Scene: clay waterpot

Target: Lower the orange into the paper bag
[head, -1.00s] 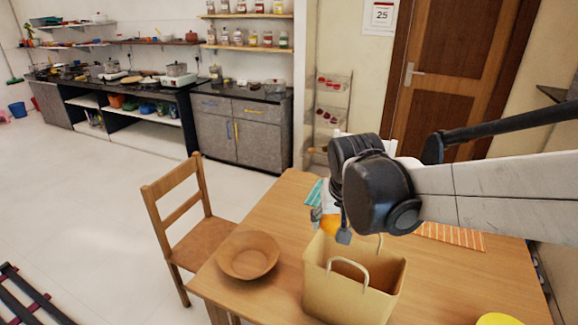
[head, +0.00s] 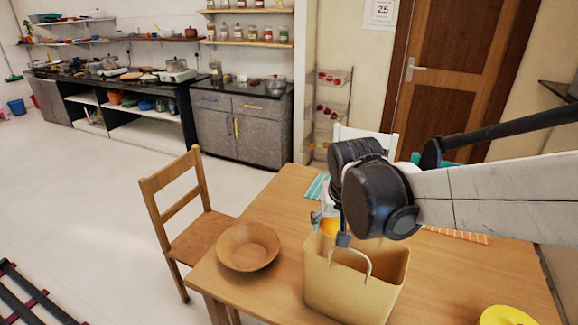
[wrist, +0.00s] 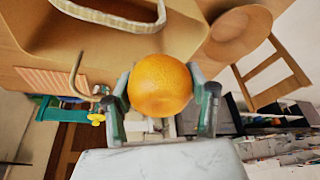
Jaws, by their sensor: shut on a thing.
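The orange (head: 329,226) is held between the two fingers of my gripper (head: 330,228). It also shows large between the fingertips in the wrist view (wrist: 160,85). The tan paper bag (head: 345,290) stands upright and open on the table, with its handles raised. In the head view, my gripper and the orange are at the bag's far rim, and one fingertip overlaps the opening. I cannot tell whether the orange is inside the rim. In the wrist view a pale bag handle (wrist: 110,20) crosses the top, beyond the orange.
A brown bowl (head: 248,247) sits left of the bag on the wooden table (head: 283,215). A wooden chair (head: 185,215) stands at the left. A yellow item (head: 503,315) lies at the near right. A teal striped cloth (head: 317,188) lies at the far side.

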